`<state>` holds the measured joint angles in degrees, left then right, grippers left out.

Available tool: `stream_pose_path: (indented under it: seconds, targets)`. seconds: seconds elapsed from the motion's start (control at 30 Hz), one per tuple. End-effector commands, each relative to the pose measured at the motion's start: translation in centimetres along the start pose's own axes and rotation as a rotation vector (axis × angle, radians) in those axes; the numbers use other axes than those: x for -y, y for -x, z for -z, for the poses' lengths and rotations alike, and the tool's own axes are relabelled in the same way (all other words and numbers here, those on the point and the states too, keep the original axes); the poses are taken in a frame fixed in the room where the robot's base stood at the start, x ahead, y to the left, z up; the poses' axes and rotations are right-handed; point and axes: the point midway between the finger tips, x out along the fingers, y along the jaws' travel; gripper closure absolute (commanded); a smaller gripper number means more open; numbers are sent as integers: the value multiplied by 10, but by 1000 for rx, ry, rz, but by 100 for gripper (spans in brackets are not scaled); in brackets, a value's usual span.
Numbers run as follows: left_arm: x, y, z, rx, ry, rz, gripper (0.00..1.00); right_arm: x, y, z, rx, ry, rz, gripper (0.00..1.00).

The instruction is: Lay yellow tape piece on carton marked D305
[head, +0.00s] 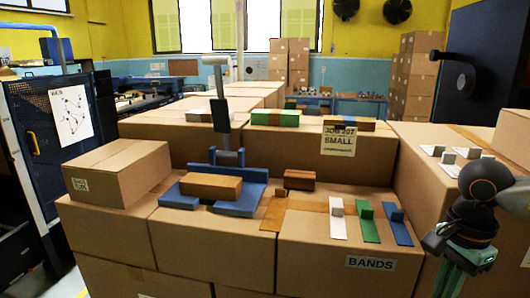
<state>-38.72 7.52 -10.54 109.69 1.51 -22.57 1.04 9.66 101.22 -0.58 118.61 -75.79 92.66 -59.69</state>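I see no clearly yellow tape piece and can read no D305 mark. On the front carton labelled BANDS (371,263) lie a white strip (338,222), a green strip (368,225) and a blue strip (398,228), each with a small block at its far end. A brown block (211,187) rests on a blue holder (247,202) with an upright grey lever (221,110). A smaller brown block (299,180) sits to its right. My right gripper (462,272) hangs at the lower right, apart from the strips; its fingers are unclear. My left gripper is out of view.
A closed carton (118,172) stands at the left, its small label unreadable. Behind, a carton labelled SMALL (338,140) bears colored pieces. White pieces (449,158) lie on the right carton (416,180). A dark cabinet (62,150) stands at far left.

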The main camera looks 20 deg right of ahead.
Motion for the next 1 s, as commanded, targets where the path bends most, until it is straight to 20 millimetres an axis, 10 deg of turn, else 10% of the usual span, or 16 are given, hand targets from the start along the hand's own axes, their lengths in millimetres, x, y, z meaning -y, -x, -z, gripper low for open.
stream_pose_path:
  seconds: [0.67,1.0]
  targets:
    - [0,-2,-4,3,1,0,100,2,-41,-19,1,235,3,100]
    - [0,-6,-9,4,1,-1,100,25,-100,-102,3,849,9,100]
